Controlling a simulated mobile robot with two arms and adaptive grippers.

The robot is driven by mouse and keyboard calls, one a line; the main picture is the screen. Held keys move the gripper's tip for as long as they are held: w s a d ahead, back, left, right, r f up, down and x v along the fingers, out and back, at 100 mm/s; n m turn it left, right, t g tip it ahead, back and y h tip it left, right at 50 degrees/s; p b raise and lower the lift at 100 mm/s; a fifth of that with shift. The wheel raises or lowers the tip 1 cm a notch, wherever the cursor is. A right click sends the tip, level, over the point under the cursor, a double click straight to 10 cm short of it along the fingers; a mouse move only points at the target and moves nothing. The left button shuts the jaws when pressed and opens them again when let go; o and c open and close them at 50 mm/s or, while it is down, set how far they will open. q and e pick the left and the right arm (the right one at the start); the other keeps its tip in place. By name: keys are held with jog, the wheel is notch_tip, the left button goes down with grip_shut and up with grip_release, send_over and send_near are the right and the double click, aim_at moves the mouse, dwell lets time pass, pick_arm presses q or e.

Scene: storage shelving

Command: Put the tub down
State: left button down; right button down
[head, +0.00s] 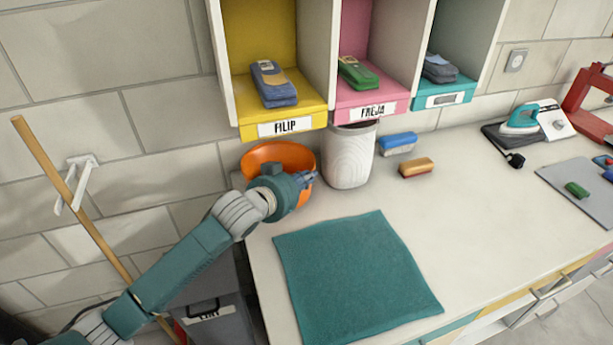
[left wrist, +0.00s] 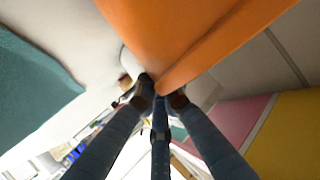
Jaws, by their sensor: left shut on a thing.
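The orange tub (head: 272,156) is at the back left corner of the counter, below the yellow FILIP compartment. My left gripper (head: 308,179) is in front of it in the head view, shut on its rim. In the left wrist view the tub's orange wall (left wrist: 185,35) fills the top, and the fingertips (left wrist: 160,97) meet at its edge. The arm hides part of the tub, and I cannot tell whether its base touches the counter (head: 465,190). My right gripper is in neither view.
A pale ribbed pot (head: 349,157) stands close right of the tub. Blue (head: 398,143) and orange (head: 416,167) brushes lie beyond it. A teal cloth (head: 355,275) covers the front left counter. An iron (head: 530,118) stands at the back right. The middle counter is clear.

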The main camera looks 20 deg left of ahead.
pick_arm(q)
jog(key=shift+f, duration=0.15)
jog(key=c, duration=1.9)
grip_release()
jog(key=shift+o, duration=0.2)
jog(key=b+v, duration=0.1)
jog(key=v, duration=1.1)
jog(key=shift+b, duration=0.3)
